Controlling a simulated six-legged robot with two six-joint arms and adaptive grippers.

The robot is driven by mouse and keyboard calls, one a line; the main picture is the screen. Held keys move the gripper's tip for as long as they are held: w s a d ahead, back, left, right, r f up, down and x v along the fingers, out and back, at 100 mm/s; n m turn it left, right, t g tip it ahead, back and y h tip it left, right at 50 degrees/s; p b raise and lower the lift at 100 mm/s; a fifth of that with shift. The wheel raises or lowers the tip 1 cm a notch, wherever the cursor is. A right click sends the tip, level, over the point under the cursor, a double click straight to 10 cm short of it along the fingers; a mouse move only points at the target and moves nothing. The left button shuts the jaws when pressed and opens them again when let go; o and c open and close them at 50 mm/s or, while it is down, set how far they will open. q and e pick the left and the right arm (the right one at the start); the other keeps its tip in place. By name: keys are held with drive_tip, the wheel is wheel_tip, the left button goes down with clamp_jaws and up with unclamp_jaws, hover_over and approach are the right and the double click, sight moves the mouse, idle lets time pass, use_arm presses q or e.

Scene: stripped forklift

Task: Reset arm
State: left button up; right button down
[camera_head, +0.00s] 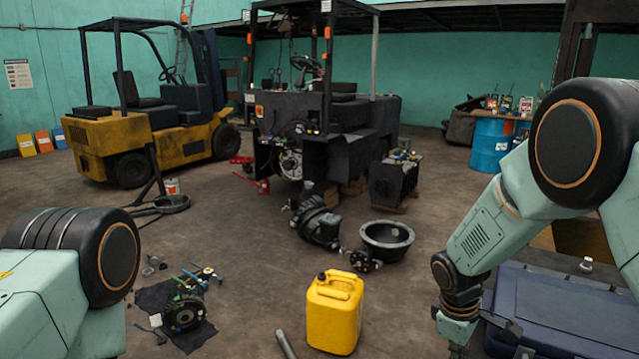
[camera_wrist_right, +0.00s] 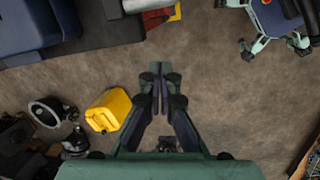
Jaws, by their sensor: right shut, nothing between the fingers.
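My right arm (camera_head: 500,215) comes in from the right and bends down, with its wrist low beside the dark blue case. My right gripper (camera_wrist_right: 161,90) is shut and empty in the right wrist view, with its fingers together above bare floor. In the head view its lower part is cut off by the bottom edge. My left arm (camera_head: 75,260) shows only as a joint and link at the lower left. The left gripper is out of view.
A yellow jerrycan (camera_head: 334,312) stands left of the right wrist, also seen in the right wrist view (camera_wrist_right: 108,110). A dark blue case (camera_head: 570,310) lies right. A black basin (camera_head: 387,240) and engine parts (camera_head: 318,222) lie ahead. A stripped forklift (camera_head: 325,110) stands behind.

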drive_tip(key=s+a+f+m+t+y+b, duration=0.1)
drive_tip(key=s+a+f+m+b, duration=0.2)
drive_tip(key=s+f, duration=0.45)
drive_tip(key=s+a+f+m+t+y+b, duration=0.15)
drive_tip(key=s+f+m+b, duration=0.3)
drive_tip(key=f, duration=0.55)
use_arm(q)
wheel_tip(320, 180, down, 18)
drive_tip(key=b, duration=1.1)
drive_tip(key=shift+w+f, duration=0.25)
drive_tip(key=shift+w, duration=0.1)
use_arm(e)
drive_tip(key=s+f+m+g, duration=0.1)
drive_tip(key=s+f, duration=0.6)
drive_tip(key=s, duration=0.4)
drive_tip(key=s+d+f+m+g, duration=0.1)
drive_tip(key=s+f+g, duration=0.1)
drive_tip(key=s+f, duration=0.5)
drive_tip(key=s, duration=0.4)
drive_tip(key=shift+s+f, duration=0.25)
drive_tip(key=shift+f, duration=0.15)
use_arm(q)
drive_tip(key=shift+d, duration=0.1)
drive_tip(key=shift+c, duration=0.4)
drive_tip(key=shift+s, duration=0.15)
drive_tip(key=shift+c, duration=0.8)
use_arm(e)
drive_tip(key=shift+s+d+m, duration=0.1)
drive_tip(key=shift+s+m, duration=0.05)
drive_tip(key=shift+m, duration=0.1)
